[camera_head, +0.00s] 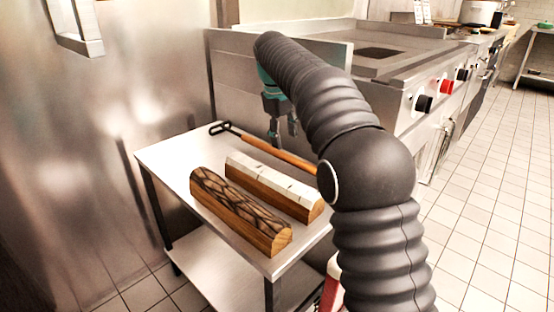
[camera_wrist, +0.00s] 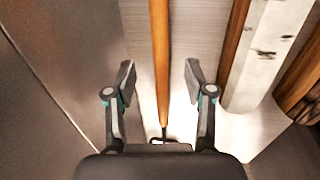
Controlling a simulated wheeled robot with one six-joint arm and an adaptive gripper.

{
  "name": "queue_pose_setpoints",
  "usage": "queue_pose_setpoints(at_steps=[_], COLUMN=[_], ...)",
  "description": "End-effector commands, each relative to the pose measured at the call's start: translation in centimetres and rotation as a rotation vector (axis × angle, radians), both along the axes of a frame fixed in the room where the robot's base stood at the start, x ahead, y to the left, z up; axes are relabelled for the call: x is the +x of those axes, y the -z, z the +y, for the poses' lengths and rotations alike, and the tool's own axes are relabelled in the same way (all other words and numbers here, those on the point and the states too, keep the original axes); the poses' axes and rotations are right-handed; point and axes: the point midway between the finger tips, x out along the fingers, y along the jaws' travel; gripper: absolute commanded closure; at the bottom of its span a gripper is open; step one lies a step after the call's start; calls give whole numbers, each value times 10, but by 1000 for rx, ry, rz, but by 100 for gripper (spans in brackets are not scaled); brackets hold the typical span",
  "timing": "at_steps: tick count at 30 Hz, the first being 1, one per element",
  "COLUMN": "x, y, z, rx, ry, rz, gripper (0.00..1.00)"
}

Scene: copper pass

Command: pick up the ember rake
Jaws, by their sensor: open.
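The ember rake (camera_head: 279,153) lies on the steel side table, with a wooden handle and a black metal head (camera_head: 220,128) at the far left end. In the wrist view its handle (camera_wrist: 160,60) runs lengthwise between my two open fingers (camera_wrist: 160,85), with the dark head near the bottom. My gripper (camera_head: 284,140) points down over the rake. No contact between fingers and handle shows, and the exact height above it is hard to tell. My arm hides the handle's near end in the head view.
The table (camera_head: 168,152) also holds a birch log (camera_head: 275,180) beside the rake and a dark-barked log (camera_head: 235,208) nearer the front. A steel wall (camera_head: 100,90) stands at left and a cooking range (camera_head: 400,75) behind. Tiled floor (camera_head: 490,200) is open at right.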

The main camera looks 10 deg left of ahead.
Motion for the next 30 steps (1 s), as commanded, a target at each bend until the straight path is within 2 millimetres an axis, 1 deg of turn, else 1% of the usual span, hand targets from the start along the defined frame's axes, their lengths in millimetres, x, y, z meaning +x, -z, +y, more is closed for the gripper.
queue_pose_setpoints(at_steps=[1, 8, 10, 15, 18, 21, 28, 29, 30], x=[0, 2, 3, 3, 5, 6, 7, 7, 7], y=[8, 21, 28, 53, 63, 68, 69, 69, 69], z=[-1, -3, -5, -11, -12, -13, -13, -13, -13], rx=[-1, 0, 0, 0, 0, 0, 0, 0, 0], ry=[0, 1, 1, 2, 2, 2, 1, 1, 1], rz=[2, 1, 1, 1, 1, 0, 0, 0, 0], gripper=[46, 46, 46, 46, 46, 46, 46, 49, 59])
